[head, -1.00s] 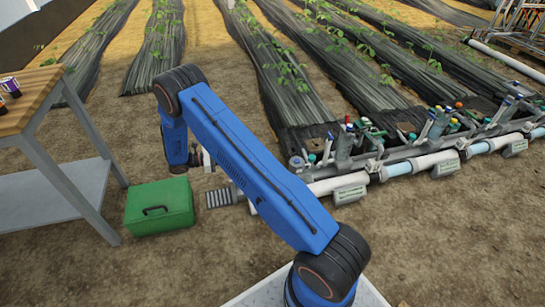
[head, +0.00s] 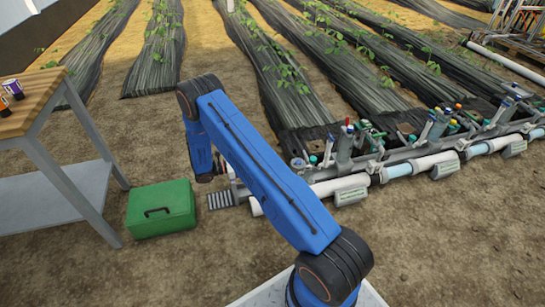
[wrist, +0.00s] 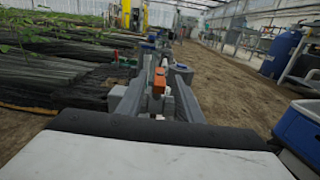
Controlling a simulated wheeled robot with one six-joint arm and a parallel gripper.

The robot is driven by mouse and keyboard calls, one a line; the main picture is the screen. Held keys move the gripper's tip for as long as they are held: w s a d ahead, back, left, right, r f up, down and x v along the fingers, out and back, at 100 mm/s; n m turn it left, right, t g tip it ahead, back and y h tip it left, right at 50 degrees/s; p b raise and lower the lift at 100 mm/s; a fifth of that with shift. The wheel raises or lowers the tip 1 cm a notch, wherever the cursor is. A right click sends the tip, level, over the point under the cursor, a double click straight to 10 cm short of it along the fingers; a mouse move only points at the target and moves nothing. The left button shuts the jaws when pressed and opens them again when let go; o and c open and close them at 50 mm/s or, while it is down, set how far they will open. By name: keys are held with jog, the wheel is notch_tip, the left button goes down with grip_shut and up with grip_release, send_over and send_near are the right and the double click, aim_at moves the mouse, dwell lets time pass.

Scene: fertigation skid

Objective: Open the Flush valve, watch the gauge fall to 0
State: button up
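The pipe manifold (head: 410,165) runs along the ends of the planted rows, with several valves and fittings on it. Its label plates (head: 350,194) are too small to read, so I cannot tell which valve is the Flush valve. In the wrist view, an orange part (wrist: 158,82) stands on the grey pipework straight ahead, apart from the wrist. No gauge reading can be made out. My gripper (head: 219,164) is near the manifold's left end, mostly hidden behind my arm. Its fingers are not clear in either view, so open or shut cannot be told.
A green toolbox (head: 160,208) sits on the soil left of the manifold, beside a small grey grate (head: 220,198). A wood-topped table (head: 40,95) stands at the left. Bare soil in front of the manifold is clear. A blue-and-white box (wrist: 300,130) is at right in the wrist view.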

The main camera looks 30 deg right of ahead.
jog(key=x, duration=0.8)
jog(key=shift+d, duration=0.1)
grip_shut()
